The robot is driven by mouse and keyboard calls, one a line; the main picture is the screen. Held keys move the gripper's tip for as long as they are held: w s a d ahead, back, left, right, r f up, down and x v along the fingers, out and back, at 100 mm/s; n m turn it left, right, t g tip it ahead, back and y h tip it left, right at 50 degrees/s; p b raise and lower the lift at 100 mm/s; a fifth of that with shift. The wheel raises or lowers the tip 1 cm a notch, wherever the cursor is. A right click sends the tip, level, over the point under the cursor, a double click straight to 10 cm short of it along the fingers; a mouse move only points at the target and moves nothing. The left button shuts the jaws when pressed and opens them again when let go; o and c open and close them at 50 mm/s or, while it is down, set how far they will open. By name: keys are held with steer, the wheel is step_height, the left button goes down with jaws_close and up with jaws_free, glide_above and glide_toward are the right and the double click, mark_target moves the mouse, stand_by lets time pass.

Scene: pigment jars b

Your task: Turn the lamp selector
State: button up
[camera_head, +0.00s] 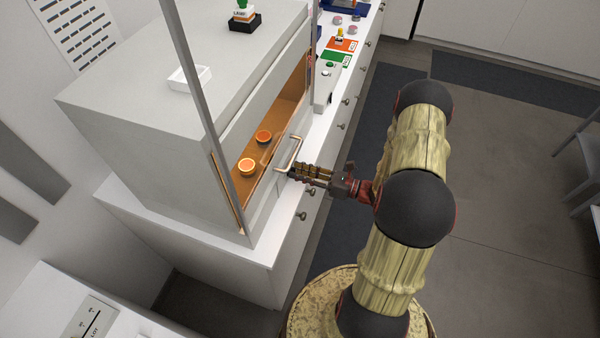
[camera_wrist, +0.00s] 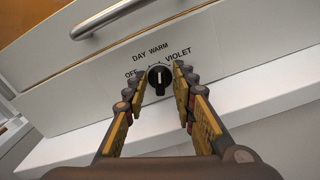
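The lamp selector (camera_wrist: 159,77) is a small black round knob with a pale mark, on the light front panel (camera_wrist: 95,90) below a metal handle. Labels OFF, DAY, WARM and VIOLET arc over it. The pale mark looks roughly upright in the picture; I cannot tell its exact setting. My gripper (camera_wrist: 158,86) is open, one finger on each side of the knob, with gaps visible on both sides. In the head view, my gripper (camera_head: 293,171) is at the cabinet's front, below the handle (camera_head: 288,153); the knob is hidden there.
The grey cabinet (camera_head: 140,140) has an open, orange-lit inside holding two round orange pieces (camera_head: 247,166) (camera_head: 264,136). A ledge (camera_wrist: 60,147) runs below the panel. A grey box with a green button (camera_head: 327,80) and coloured cards (camera_head: 342,44) stand farther along the counter.

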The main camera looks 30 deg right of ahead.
steer(key=v, duration=1.2)
stand_by(0.4)
